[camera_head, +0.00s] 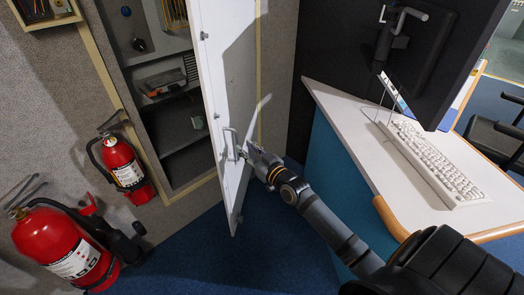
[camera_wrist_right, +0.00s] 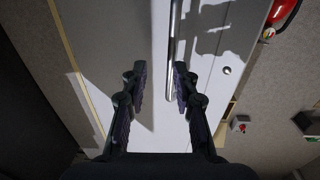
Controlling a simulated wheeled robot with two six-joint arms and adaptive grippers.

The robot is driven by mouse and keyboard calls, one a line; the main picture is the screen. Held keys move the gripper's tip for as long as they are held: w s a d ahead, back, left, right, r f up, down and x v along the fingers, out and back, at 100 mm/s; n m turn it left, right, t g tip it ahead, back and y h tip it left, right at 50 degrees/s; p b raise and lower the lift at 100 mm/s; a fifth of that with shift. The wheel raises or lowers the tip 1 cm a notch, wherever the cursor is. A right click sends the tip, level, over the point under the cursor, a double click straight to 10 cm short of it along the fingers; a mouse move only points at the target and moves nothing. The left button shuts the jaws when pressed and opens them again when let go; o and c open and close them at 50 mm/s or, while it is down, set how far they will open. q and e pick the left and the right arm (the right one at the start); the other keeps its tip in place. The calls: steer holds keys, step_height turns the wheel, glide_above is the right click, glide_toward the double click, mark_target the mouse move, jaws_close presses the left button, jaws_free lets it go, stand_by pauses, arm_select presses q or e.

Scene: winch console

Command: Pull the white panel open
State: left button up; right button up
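The white panel (camera_head: 228,70) is a tall door that stands swung out from a wall cabinet, with the shelves inside showing. Its handle (camera_head: 230,144) is a pale vertical bar low on the panel. My right gripper (camera_head: 250,153) is at the panel, close beside the handle. In the right wrist view my right gripper (camera_wrist_right: 160,77) has its two fingers apart in front of the white panel (camera_wrist_right: 210,75). The handle (camera_wrist_right: 174,40) runs close by the right-hand finger; I cannot tell whether they touch. My left gripper is not in view.
Two red fire extinguishers (camera_head: 124,168) (camera_head: 68,248) stand left of the cabinet (camera_head: 160,100). A white desk (camera_head: 345,110) with a keyboard (camera_head: 435,162) and a monitor is at the right. Blue floor (camera_head: 200,255) is clear below the panel.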

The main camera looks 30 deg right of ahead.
steer(key=shift+s+d+p, duration=0.75)
steer(key=shift+s+p, duration=0.05)
steer(key=shift+s, duration=0.3)
steer(key=shift+s+d+p, duration=0.75)
steer(key=shift+s+p, duration=0.05)
steer(key=shift+s, duration=0.3)
